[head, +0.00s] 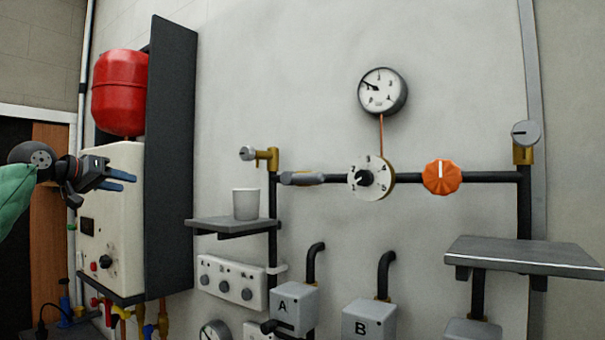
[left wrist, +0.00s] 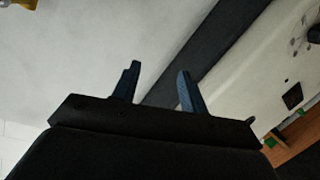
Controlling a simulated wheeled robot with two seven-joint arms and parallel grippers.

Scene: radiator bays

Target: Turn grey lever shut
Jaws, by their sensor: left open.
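The grey lever (head: 302,179) lies level along the black horizontal pipe (head: 405,178), just right of the left brass elbow (head: 268,158). My left gripper (head: 128,181) is at the far left in the head view, in front of the cream boiler box, well left of the lever. Its blue fingers are apart and empty; the left wrist view also shows both fingers (left wrist: 158,85) spread with nothing between them. The lever does not show in the left wrist view. My right gripper is in neither view.
A dark upright panel (head: 172,150) stands out between my left gripper and the pipework. A white cup (head: 246,204) stands on a small grey shelf (head: 205,224) below the lever. A numbered dial (head: 360,191) and an orange knob (head: 441,177) sit farther right on the pipe.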

